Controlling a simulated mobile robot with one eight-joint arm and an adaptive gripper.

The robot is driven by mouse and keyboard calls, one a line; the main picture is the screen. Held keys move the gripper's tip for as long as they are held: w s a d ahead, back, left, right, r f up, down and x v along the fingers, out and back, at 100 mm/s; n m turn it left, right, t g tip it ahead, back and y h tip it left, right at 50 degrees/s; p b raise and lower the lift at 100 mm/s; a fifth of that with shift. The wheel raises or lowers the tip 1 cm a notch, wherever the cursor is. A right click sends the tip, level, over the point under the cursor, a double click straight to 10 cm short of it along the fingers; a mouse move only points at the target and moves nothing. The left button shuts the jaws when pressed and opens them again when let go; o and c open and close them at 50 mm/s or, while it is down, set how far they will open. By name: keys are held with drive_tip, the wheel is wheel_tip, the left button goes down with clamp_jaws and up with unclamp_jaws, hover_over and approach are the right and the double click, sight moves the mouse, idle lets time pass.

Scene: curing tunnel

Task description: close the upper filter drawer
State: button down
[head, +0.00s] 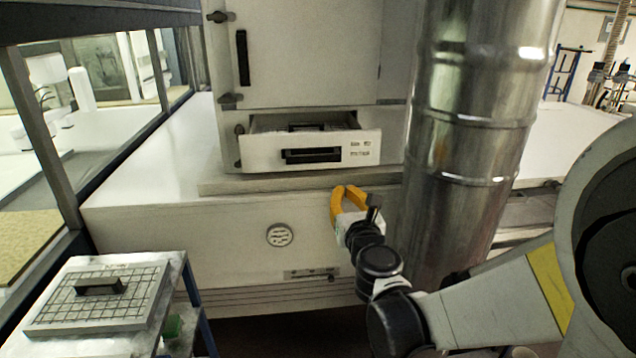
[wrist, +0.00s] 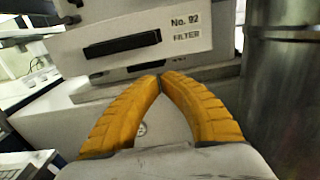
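The filter drawer (head: 262,153) is a white-fronted box below the cabinet door. It is pulled partly out, and its open top shows. It has a dark recessed handle (head: 312,155) and small print at the right of its front. In the wrist view the drawer front (wrist: 190,25) looks tilted and reads "No. 92 FILTER". My gripper (head: 348,190) is in front of and below the drawer, a little to the right of its handle. In the wrist view its yellow fingers (wrist: 162,77) meet at the tips with nothing between them. They appear apart from the drawer.
A thick metal duct (head: 470,130) stands close to the right of the drawer and my gripper. A ledge (head: 290,182) runs beneath the drawer. A cart at lower left holds a gridded filter panel (head: 60,312) with a dark handle. The white surface left of the cabinet is clear.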

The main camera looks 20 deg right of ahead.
drive_tip(key=w+d, duration=0.1)
drive_tip(key=w, duration=0.9)
drive_tip(key=shift+w+d+p, duration=0.15)
drive_tip(key=shift+p, duration=0.3)
